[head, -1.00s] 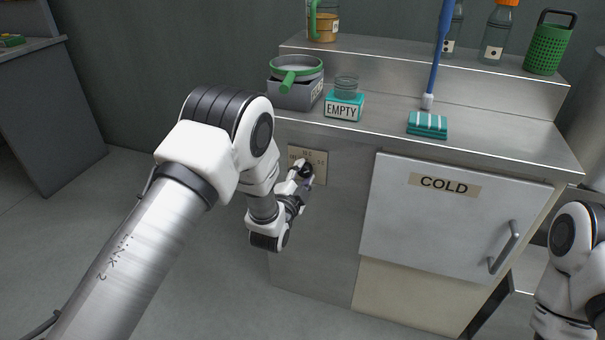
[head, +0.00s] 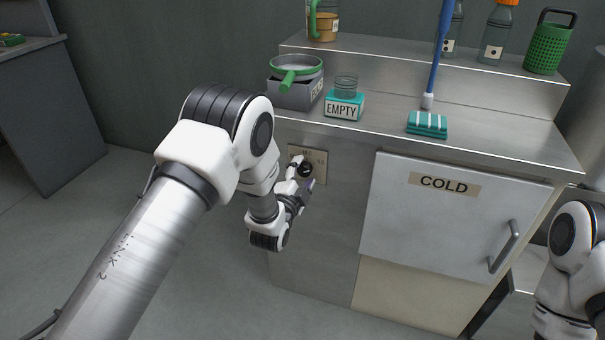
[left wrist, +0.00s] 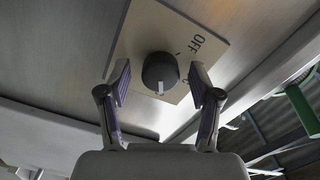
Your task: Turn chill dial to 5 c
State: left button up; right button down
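The chill dial is a round black knob (left wrist: 160,73) on a tan plate (left wrist: 190,30) marked OFF in the left wrist view. Its white pointer mark faces the bottom of that view. In the head view, the dark dial (head: 306,169) and plate (head: 320,162) are on the counter's front, left of the COLD door. My left gripper (left wrist: 160,82) is open, with one finger on each side of the knob and a gap at both sides. It is also at the dial in the head view (head: 299,172). My right gripper is out of view.
The COLD door (head: 450,225) is closed, with a handle (head: 505,248) at right.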

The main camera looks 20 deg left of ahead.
pick_arm(q)
jog(key=s, duration=1.2)
jog(key=shift+a, duration=0.2)
